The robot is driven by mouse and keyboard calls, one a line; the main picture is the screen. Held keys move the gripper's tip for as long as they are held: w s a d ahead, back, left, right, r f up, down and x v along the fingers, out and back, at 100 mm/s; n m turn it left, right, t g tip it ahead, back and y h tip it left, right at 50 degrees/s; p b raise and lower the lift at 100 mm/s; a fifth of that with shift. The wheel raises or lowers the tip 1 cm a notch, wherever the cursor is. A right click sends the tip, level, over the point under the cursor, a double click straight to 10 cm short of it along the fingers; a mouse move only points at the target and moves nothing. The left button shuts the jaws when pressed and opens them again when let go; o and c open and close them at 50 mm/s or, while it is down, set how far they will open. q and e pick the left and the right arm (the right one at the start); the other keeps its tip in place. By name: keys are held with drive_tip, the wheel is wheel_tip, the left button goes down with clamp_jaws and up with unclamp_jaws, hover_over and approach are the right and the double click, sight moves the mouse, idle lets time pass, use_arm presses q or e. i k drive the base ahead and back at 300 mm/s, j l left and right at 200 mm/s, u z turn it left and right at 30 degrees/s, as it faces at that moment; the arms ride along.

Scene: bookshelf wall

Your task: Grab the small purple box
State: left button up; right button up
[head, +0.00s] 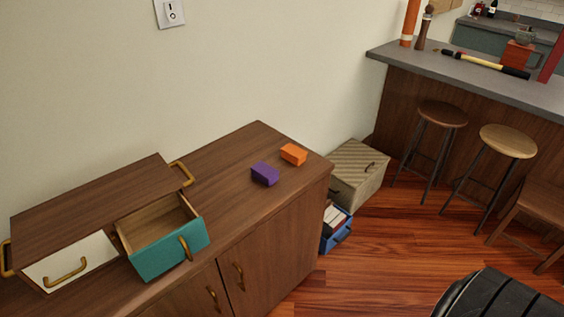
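A small purple box (264,174) sits on the top of a brown wooden cabinet (222,165), toward its right end. A small orange box (293,154) lies just behind it to the right, with a narrow gap between the two. Neither of my grippers is in the head view, so their state does not show.
A wooden drawer unit (95,205) stands on the cabinet's left part, with its teal drawer (170,252) pulled open and a white drawer (70,262) shut. Storage boxes (357,172) stand on the floor to the right. Stools (442,114) stand by a counter (470,72).

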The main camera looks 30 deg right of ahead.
sight(264, 174)
drive_tip(key=z, duration=0.9)
